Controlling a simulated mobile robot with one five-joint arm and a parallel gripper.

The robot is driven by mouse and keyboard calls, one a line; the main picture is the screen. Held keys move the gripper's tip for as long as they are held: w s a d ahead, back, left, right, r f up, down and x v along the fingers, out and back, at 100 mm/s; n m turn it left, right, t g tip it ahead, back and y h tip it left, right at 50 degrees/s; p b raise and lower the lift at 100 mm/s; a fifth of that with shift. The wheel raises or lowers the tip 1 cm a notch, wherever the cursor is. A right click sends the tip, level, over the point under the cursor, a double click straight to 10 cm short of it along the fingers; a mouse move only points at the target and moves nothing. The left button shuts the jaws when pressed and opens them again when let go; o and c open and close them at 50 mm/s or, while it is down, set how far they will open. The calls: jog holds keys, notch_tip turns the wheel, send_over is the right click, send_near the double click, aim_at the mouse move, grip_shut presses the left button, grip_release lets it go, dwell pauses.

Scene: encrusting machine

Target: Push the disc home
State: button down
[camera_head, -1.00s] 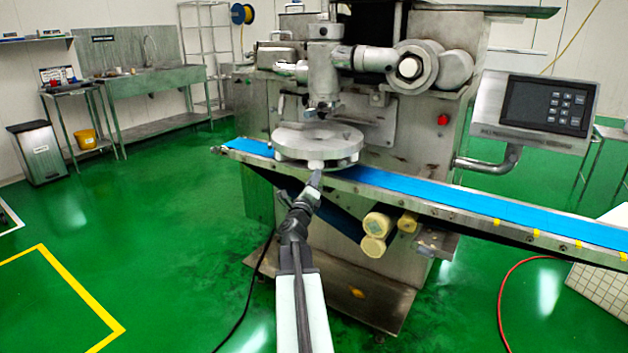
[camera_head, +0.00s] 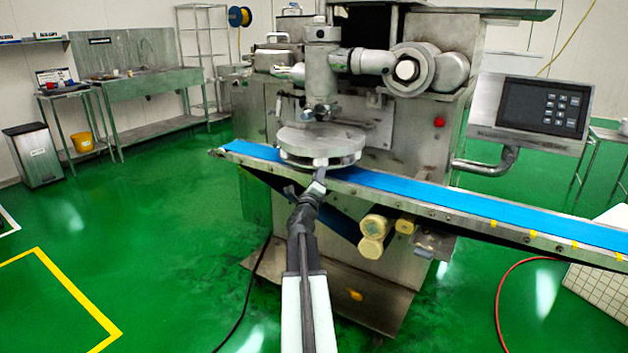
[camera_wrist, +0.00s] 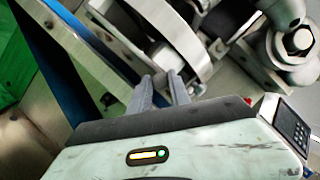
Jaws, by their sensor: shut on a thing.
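The round grey disc (camera_head: 320,139) lies flat under the machine's vertical head, above the blue belt. A smaller pale piece with a tab shows under its front edge. In the wrist view its curved pale rim (camera_wrist: 186,40) is close ahead of the fingers. My gripper (camera_head: 321,174) reaches up from the front to this tab; in the wrist view its two grey fingers (camera_wrist: 160,82) are close together on a pale part at the disc's edge. The fingertips' exact contact is partly hidden. The back of the disc's seat is hidden.
The blue belt (camera_head: 450,199) slopes down to the right with a metal edge. The machine head (camera_head: 320,75) stands over the disc. A control panel (camera_head: 545,106) is at right. Pale rollers (camera_head: 372,236) hang below the belt. Green floor is open at left.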

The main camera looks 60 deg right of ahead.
jog(key=shift+d, duration=0.1)
jog(key=c, duration=1.2)
grip_release()
jog(key=b+v, duration=0.1)
jog(key=v, duration=0.6)
jog(key=shift+s+a+b, duration=0.2)
jog(key=shift+a+b, duration=0.15)
jog(key=shift+b, duration=0.05)
jog(key=shift+f, duration=0.1)
